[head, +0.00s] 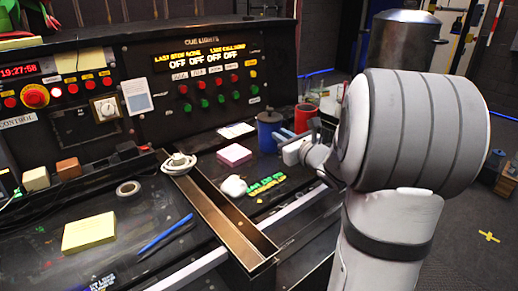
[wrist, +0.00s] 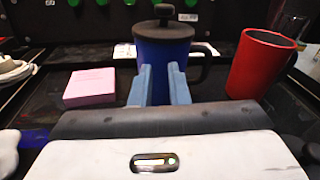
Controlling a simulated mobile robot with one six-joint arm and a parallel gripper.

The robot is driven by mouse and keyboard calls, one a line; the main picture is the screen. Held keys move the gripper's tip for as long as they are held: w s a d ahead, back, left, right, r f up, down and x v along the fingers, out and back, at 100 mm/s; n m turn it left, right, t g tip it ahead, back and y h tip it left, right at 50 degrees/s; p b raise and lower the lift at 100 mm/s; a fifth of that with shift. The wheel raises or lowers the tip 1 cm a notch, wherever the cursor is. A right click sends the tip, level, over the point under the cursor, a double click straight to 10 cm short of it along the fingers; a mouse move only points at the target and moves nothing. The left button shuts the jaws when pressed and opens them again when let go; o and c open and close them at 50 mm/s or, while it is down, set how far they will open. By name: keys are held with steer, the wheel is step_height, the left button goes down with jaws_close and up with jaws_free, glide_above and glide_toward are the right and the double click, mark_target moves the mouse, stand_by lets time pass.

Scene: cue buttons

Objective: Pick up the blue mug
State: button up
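The blue mug (head: 268,135) stands upright on the dark desk beside the console. In the wrist view the blue mug (wrist: 162,62) is straight ahead, with a dark lid and its dark handle on the right. My gripper (wrist: 160,72) is partly open, with a gap between its two blue-grey fingers. The mug's blue body shows in this gap and beyond the fingertips. I cannot tell whether the fingers touch it. In the head view my gripper (head: 284,142) is at the mug's right side, low near the desk.
A red mug (wrist: 262,64) stands close on the right of the blue mug. A pink note block (wrist: 90,87) lies to the left. A white lump (head: 233,186) and green-yellow lettering (head: 267,184) are nearer. The console (head: 200,75) rises behind.

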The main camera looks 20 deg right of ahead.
mark_target(287, 129)
steer(key=d+m+h, duration=0.1)
steer(key=d+f+m, duration=0.1)
steer(key=d, duration=0.1)
steer(key=w+d+f+m+t+h+b, duration=0.1)
steer(key=d, duration=0.1)
steer(key=shift+f+h, duration=0.25)
steer(key=shift+h, duration=0.05)
steer(key=shift+w+d+m, duration=0.15)
steer(key=shift+w+m, duration=0.15)
steer(key=shift+w, duration=0.05)
steer(key=w, duration=0.7)
steer(key=shift+c, duration=0.2)
jaws_close()
